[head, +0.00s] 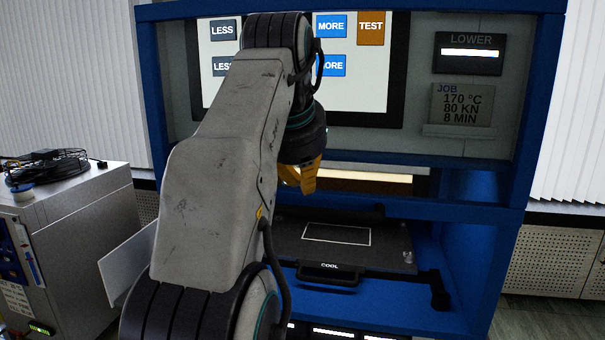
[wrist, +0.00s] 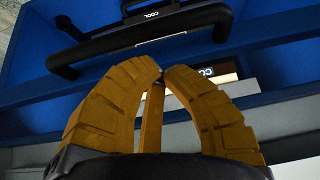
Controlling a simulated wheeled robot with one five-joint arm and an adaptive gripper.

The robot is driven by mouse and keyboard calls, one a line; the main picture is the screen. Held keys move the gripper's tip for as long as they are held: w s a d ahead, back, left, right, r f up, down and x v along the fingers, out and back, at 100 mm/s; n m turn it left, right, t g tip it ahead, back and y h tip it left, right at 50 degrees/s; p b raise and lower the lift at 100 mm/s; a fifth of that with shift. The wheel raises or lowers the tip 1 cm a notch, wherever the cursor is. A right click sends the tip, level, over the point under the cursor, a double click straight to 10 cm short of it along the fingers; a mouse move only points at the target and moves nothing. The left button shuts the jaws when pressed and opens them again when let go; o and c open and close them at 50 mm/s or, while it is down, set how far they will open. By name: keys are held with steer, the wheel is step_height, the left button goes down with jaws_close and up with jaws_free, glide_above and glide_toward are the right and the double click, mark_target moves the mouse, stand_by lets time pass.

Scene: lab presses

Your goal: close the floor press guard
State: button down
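The floor press (head: 530,120) has a blue frame with an opening below its screen. I cannot pick out the guard for certain. A black bar with bent ends crosses the blue front in the wrist view (wrist: 140,42); a black end piece shows at the lower right of the opening in the head view (head: 438,292). My yellow gripper (head: 306,180) is in front of the opening, above the lower plate. In the wrist view its fingertips (wrist: 161,74) come together with nothing seen held. The bar is apart from the fingertips in that picture. My arm hides the opening's left side.
A dark plate (head: 400,258) with a white outline and a black handle marked COOL (head: 328,273) sits in the opening. A job card (head: 461,104) is at the upper right. A grey cabinet (head: 70,235) with a coiled cable stands at the left.

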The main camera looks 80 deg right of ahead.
steer(key=shift+a+f+b, duration=0.2)
steer(key=shift+f+b, duration=0.15)
steer(key=shift+f, duration=0.55)
step_height(320, 180, down, 27)
steer(key=b, duration=2.1)
steer(key=shift+r, duration=0.15)
steer(key=d+r+p+v, duration=0.1)
steer(key=d+p+v, duration=0.1)
steer(key=p+v, duration=0.5)
steer(key=v, duration=0.6)
steer(key=shift+w+d+r, duration=0.1)
steer(key=shift+d+r, duration=0.05)
